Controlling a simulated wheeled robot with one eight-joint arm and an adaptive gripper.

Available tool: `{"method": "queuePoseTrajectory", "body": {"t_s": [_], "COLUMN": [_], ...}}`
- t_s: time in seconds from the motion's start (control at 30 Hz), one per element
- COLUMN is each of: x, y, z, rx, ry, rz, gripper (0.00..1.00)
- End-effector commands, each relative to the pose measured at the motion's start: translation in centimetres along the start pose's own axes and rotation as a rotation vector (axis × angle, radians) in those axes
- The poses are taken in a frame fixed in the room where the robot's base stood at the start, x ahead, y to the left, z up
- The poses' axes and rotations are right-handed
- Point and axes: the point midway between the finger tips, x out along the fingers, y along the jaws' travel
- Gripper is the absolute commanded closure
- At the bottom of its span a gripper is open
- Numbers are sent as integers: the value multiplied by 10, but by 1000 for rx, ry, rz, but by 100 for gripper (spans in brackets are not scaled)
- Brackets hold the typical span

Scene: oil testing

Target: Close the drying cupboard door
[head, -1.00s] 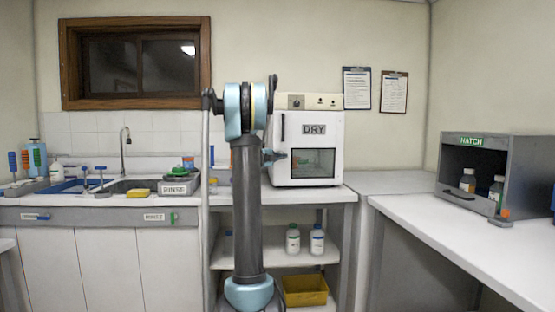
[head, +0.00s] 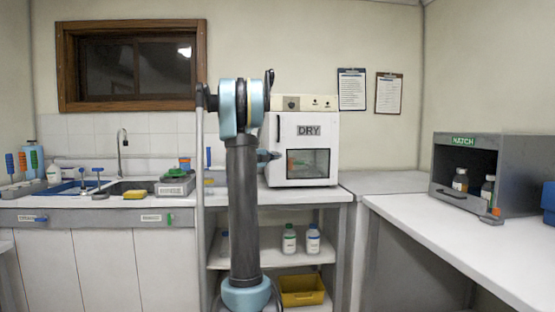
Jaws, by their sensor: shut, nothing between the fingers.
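The white drying cupboard (head: 328,110), labelled DRY, stands on the counter right of my arm. Its door (head: 325,140) faces me, with a dark handle (head: 278,127) along the left side and a window low down. The door looks flush or nearly so; I cannot tell if a small gap remains. My gripper (head: 275,155) shows only in part, just right of my upright arm, at the door's lower left below the handle. It is shut and holds nothing. The rest of it is hidden behind my arm, and contact with the door cannot be made out.
A grey hatch box (head: 510,170) stands on the right bench (head: 450,225). The floor is mostly out of view.

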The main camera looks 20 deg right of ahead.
Motion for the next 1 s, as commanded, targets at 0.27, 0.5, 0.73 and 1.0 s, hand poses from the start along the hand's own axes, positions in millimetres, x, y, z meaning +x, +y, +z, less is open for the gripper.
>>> {"method": "queuePoseTrajectory", "body": {"t_s": [0.27,0.5,0.73,1.0], "x": [-43,-69,-75,-108], "y": [-2,-3,-4,-40], "z": [20,31,34,50], "rx": [2,4,4,-71], "ry": [5,6,6,-196], "rz": [0,-1,-2,-101], "gripper": [100,100,100,100]}}
